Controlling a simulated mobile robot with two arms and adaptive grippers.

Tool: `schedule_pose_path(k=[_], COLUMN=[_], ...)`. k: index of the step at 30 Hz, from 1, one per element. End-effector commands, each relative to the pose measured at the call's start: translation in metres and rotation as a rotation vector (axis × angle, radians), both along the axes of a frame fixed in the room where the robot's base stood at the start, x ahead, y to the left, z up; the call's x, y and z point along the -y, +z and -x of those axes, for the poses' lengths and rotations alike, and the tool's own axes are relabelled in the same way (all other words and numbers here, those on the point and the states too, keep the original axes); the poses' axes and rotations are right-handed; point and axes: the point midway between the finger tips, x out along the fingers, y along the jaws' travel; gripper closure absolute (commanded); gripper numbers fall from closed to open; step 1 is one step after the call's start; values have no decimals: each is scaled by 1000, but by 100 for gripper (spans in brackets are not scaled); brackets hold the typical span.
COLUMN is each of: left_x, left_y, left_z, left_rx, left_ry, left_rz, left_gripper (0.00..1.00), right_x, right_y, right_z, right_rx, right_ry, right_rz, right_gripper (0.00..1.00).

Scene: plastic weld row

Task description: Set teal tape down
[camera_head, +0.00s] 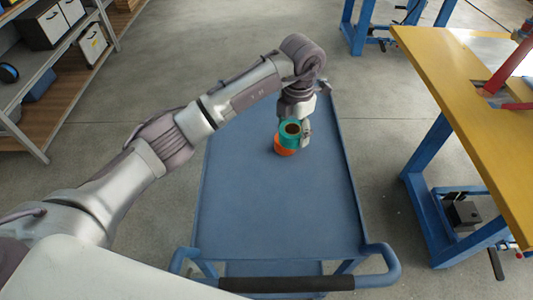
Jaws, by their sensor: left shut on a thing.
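The teal tape (289,141) is a round roll with a dark centre hole. It sits tilted over an orange roll (284,151) on the blue cart's top (265,215); whether the two touch is hard to tell. My left gripper (303,138) reaches down from above and is shut on the teal tape. Part of the roll's far side is hidden by the gripper. My right gripper is not in view.
The cart's near and middle surface is clear, with raised side rims and a dark push handle (286,284) at the front. A yellow-topped table (480,120) stands at the right. Grey shelves (50,90) with boxes stand at the left.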

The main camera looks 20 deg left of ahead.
Motion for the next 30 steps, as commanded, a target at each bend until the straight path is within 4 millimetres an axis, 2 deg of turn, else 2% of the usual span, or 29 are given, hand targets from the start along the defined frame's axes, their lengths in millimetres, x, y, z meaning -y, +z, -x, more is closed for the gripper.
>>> schedule_pose_path(k=[6,12,20,27,30], left_x=[-44,-75,-86,-85,-85], left_y=[-28,-51,-66,-98,-101], left_z=[31,52,60,60,59], left_rx=[-6,-3,-2,-2,1], left_ry=[1,0,-3,-2,-4], left_rz=[-2,-2,-1,0,0], left_gripper=[69,69,69,69,69], right_x=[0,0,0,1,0], right_y=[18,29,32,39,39], right_z=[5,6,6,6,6], right_rx=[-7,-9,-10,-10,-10], right_ry=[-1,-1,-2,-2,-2], right_rz=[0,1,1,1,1], right_gripper=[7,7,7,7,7])
